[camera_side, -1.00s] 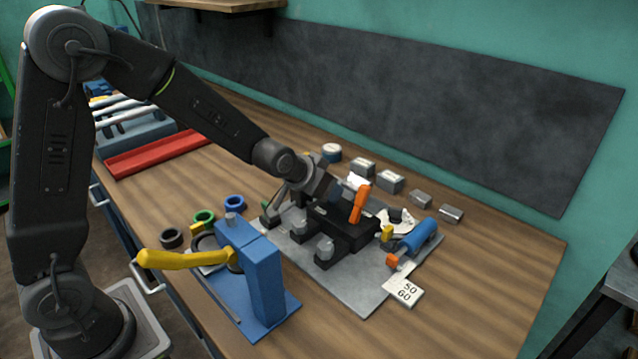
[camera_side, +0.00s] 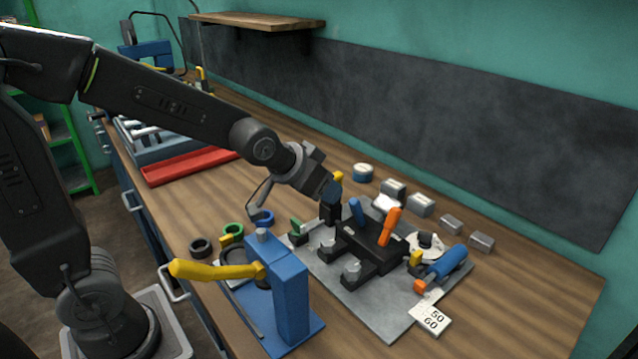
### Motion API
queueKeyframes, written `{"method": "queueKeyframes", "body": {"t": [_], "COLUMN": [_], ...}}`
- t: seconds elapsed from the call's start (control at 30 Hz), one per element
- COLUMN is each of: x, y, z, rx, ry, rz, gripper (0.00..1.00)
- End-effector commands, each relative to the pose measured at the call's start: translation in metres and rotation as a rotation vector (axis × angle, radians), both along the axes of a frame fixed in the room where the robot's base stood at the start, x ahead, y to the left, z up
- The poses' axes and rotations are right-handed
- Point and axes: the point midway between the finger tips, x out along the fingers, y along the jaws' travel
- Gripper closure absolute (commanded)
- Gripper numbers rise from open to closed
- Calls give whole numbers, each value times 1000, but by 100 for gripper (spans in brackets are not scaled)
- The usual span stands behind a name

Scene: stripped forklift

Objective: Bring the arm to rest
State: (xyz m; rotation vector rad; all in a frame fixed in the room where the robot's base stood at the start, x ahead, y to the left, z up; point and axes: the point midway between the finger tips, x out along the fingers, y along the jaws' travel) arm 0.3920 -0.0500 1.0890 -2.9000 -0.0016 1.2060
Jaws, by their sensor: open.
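My gripper (camera_side: 331,208) is at the end of my arm in the middle of the side view, pointing down. It hangs at the far left corner of a black fixture block (camera_side: 375,263), close to a blue handle (camera_side: 357,210) on it. I cannot tell whether it touches anything there. I see nothing held between the jaws, though the fingertips are small and dark. An orange handle (camera_side: 390,227) stands tilted on the block. The block sits on a grey metal plate (camera_side: 385,318) on the wooden bench.
A blue press (camera_side: 292,298) with a yellow lever (camera_side: 212,270) stands in front. A blue cylinder tool (camera_side: 446,263) and a "50 60" card (camera_side: 431,318) lie right. Several metal blocks (camera_side: 420,205) line the back. A red tray (camera_side: 190,166) lies left. The bench's right end is clear.

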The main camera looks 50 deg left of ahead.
Motion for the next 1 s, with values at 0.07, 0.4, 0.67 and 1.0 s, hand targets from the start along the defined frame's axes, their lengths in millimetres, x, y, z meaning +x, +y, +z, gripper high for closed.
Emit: {"method": "queueKeyframes", "body": {"t": [0.07,0.4,0.67,1.0], "x": [-3,-5,-43,-162], "y": [0,0,1,1], "z": [3,5,21,36], "rx": [0,0,1,-1], "ry": [-1,1,53,241], "rz": [0,0,2,1], "gripper": [51,51,51,51]}}
